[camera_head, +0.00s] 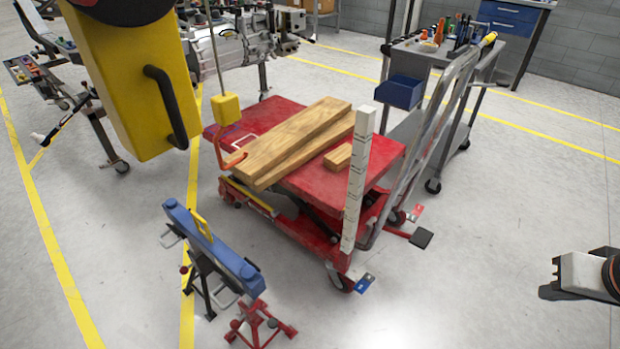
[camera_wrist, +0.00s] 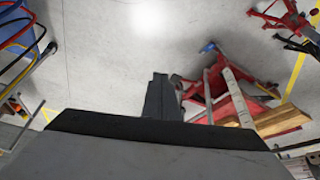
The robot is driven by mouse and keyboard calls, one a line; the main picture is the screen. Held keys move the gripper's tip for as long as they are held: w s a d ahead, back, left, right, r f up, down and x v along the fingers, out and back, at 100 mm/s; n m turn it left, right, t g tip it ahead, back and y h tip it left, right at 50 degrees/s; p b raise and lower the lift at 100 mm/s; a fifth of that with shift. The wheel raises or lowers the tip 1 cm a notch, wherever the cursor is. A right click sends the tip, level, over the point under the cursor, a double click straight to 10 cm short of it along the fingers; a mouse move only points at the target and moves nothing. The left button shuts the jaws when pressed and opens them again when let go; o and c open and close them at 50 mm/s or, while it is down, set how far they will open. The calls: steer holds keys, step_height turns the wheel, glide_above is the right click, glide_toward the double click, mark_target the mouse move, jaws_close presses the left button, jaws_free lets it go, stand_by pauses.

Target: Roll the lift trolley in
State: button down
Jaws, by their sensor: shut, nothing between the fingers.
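The lift trolley (camera_head: 305,240) has a red platform and stands in the middle of the head view. Wooden boards and a small wood block lie on its top. Its grey push handle (camera_head: 415,150) rises at the right end, and a white marked post (camera_head: 356,185) stands at its near corner. A black pedal and small blue and red tabs show low at this end. My gripper (camera_head: 547,292) is at the right edge of the head view, well apart from the trolley. In the wrist view its fingers (camera_wrist: 160,97) are together and empty, and the trolley (camera_wrist: 235,100) shows partly, beyond them.
A yellow hoist block (camera_head: 120,85) hangs at upper left. A blue beam (camera_head: 210,240) and red stand (camera_head: 260,325) are near the trolley's left front. A grey tool cart (camera_head: 425,120) stands behind the handle. The floor between trolley and gripper is clear.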

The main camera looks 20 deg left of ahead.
steer(key=c, duration=1.5)
jaws_free()
steer(key=shift+c, duration=0.2)
steer(key=m+t+y, duration=0.6)
steer(key=m+y, duration=0.2)
steer(key=y, duration=0.4)
glide_toward(470, 60)
steer(key=x, duration=1.1)
steer(key=shift+w+a, duration=0.1)
steer(key=shift+w, duration=0.1)
steer(key=shift+c, duration=0.2)
jaws_close()
